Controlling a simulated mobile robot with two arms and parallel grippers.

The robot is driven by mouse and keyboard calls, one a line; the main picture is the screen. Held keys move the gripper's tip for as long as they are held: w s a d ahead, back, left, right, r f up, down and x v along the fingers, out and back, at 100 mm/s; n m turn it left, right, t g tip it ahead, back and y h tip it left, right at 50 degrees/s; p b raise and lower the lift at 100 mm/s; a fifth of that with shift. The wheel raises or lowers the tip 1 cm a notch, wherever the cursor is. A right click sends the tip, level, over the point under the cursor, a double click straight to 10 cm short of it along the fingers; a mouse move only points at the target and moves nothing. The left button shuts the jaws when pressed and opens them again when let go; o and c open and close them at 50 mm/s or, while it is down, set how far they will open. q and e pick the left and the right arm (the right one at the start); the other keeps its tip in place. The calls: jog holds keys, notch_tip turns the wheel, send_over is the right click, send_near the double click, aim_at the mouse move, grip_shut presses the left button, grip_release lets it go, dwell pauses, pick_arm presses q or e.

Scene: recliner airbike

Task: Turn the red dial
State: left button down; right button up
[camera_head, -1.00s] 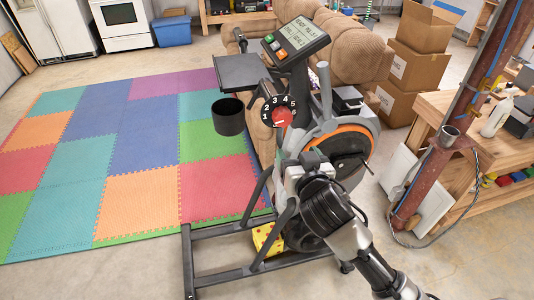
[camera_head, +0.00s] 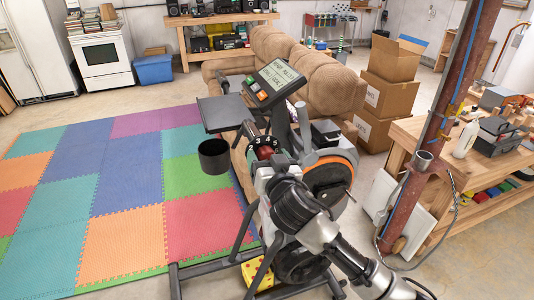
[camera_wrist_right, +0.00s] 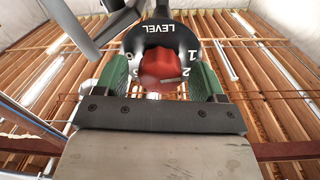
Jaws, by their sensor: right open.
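The red dial (camera_head: 266,152) sits on the black numbered plate (camera_head: 255,141) of the exercise bike, below its display. It is mostly hidden behind my right gripper (camera_head: 264,164) in the head view. In the right wrist view the red dial (camera_wrist_right: 162,66) shows large, under the word LEVEL on the plate (camera_wrist_right: 162,34). My right gripper's green fingers (camera_wrist_right: 159,77) are open, one on each side of the dial. I cannot tell whether they touch it. My left gripper is not in view.
The bike's display console (camera_head: 273,82) stands above the dial, with a grey tray (camera_head: 222,112) and black cup holder (camera_head: 214,156) at left. A brown recliner (camera_head: 325,73) is behind. A red post (camera_head: 437,130) and wooden workbench (camera_head: 440,205) are at right.

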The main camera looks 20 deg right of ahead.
jog(key=shift+w, duration=0.2)
jog(key=shift+c, duration=0.2)
jog(key=c, duration=0.9)
